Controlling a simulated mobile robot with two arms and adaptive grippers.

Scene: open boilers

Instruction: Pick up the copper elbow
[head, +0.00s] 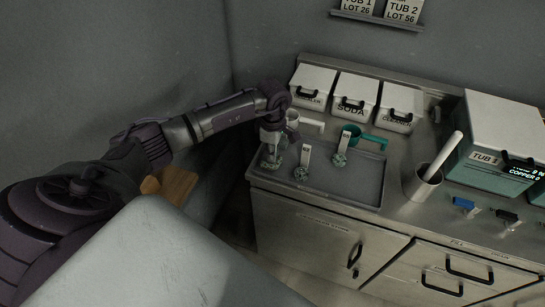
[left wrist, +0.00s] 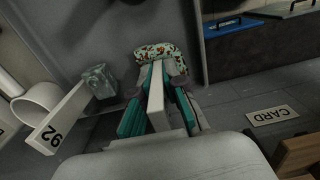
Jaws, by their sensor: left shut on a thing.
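My left gripper (head: 272,142) is over the left end of the grey tray, at a green-mottled piece (head: 271,162). In the left wrist view its teal-padded fingers (left wrist: 158,105) are shut on a white tag (left wrist: 156,97) that runs to a green and copper speckled piece (left wrist: 160,49). I cannot tell for sure that this piece is the copper elbow, nor whether it is clear of the tray. A second tagged greenish piece (head: 301,173) lies on the tray, and also shows in the left wrist view (left wrist: 97,80). A third tagged piece (head: 339,159) lies farther right. My right gripper is not in view.
The grey tray (head: 350,190) has free room at its front right. A white scoop (head: 311,122) and a teal scoop (head: 371,138) lie behind the pieces. Lidded bins, one marked SODA (head: 354,94), stand at the back. A steel cup (head: 421,187) and the TUB 1 box (head: 490,158) stand right.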

